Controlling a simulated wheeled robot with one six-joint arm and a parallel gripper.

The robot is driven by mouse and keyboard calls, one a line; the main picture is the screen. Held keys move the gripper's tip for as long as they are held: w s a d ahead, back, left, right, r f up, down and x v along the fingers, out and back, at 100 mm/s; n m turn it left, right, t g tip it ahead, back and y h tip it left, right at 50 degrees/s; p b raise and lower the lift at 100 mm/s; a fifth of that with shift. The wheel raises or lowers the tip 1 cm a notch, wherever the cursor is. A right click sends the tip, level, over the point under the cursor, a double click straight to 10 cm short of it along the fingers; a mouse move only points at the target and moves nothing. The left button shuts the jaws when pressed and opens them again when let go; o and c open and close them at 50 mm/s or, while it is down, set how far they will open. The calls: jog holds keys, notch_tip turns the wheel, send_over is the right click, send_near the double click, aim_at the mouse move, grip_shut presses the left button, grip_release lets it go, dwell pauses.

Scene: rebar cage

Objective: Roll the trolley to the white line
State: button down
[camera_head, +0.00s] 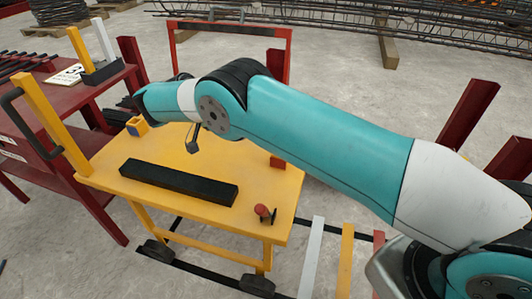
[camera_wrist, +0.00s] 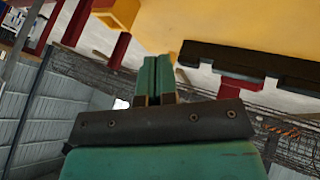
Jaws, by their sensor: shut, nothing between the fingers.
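The trolley (camera_head: 210,200) has a yellow top, yellow legs and dark wheels. A yellow post (camera_head: 52,125) with a black handle (camera_head: 25,128) stands at its left end. The white line (camera_head: 312,258) lies on the floor to the right of the trolley, apart from it. My gripper (camera_wrist: 154,65) is shut and empty in the wrist view. In the head view its dark end shows beyond the trolley's far left part, partly hidden by my arm. It is apart from the black handle. The yellow top also shows in the wrist view (camera_wrist: 225,22).
A black bar (camera_head: 178,182), a red-topped object (camera_head: 263,211) and a small yellow-and-blue block (camera_head: 137,126) are on the trolley. A red bench (camera_head: 95,92) stands at left. Yellow (camera_head: 345,262) and red lines lie beside the white one. Dark rails run under the trolley.

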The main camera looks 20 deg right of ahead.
aim_at(255, 156)
jog(key=b+x, duration=0.5)
jog(key=x, duration=0.5)
jog(key=shift+s+d, duration=0.1)
jog(key=shift+s+d+r+b, duration=0.2)
jog(key=shift+s+d+b, duration=0.1)
jog(key=shift+s+d, duration=0.9)
jog(key=shift+d, duration=0.2)
